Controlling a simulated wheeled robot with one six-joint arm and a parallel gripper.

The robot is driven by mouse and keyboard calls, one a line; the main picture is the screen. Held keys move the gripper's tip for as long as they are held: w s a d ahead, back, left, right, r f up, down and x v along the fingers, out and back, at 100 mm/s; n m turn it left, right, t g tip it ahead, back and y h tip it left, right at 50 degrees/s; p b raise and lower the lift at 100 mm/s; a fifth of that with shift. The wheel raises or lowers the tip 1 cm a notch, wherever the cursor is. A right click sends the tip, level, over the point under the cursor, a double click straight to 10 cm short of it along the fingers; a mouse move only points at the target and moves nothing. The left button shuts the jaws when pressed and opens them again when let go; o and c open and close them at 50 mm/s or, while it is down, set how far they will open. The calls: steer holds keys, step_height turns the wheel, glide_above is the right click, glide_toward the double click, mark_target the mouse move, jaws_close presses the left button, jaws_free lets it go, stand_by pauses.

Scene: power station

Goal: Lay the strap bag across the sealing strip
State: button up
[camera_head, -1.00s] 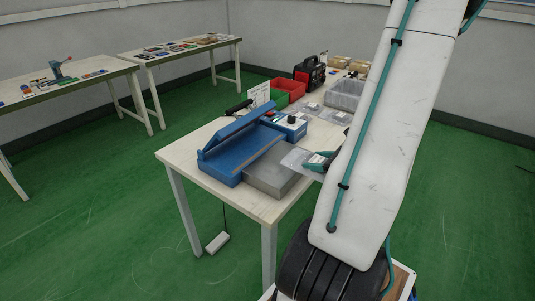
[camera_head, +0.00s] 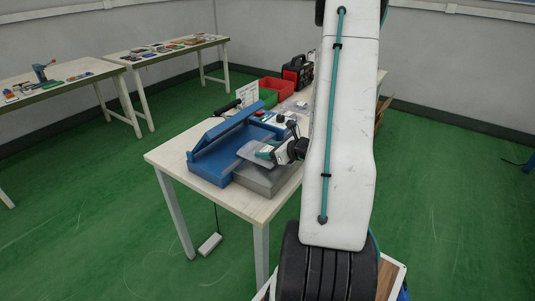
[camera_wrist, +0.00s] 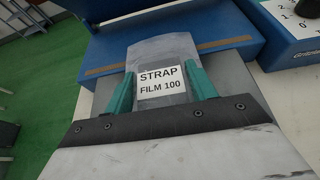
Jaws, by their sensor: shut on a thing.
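The strap bag is a clear grey film pouch (camera_head: 256,156) with a white label reading "STRAP FILM 100" (camera_wrist: 161,86). My gripper (camera_wrist: 160,72) is shut on it, with a teal finger on each side of the label. In the wrist view the bag's far end reaches over the brown sealing strip (camera_wrist: 105,69) and hides its middle. Strip shows on both sides of the bag. I cannot tell whether the bag touches it. The blue sealer (camera_head: 209,174) stands on the table with its lid (camera_head: 225,128) raised. My gripper (camera_head: 266,152) is above the grey platform (camera_head: 262,181).
A blue control box (camera_head: 274,118) with a dial stands behind the sealer. Red (camera_head: 275,87) and green (camera_head: 267,98) bins and a black-and-red machine (camera_head: 298,73) are farther back. The raised lid is close beyond the bag. The table's (camera_head: 168,158) near left corner is clear.

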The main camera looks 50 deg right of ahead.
steer(key=shift+f, duration=0.55)
steer(key=shift+f, duration=0.1)
steer(key=o, duration=1)
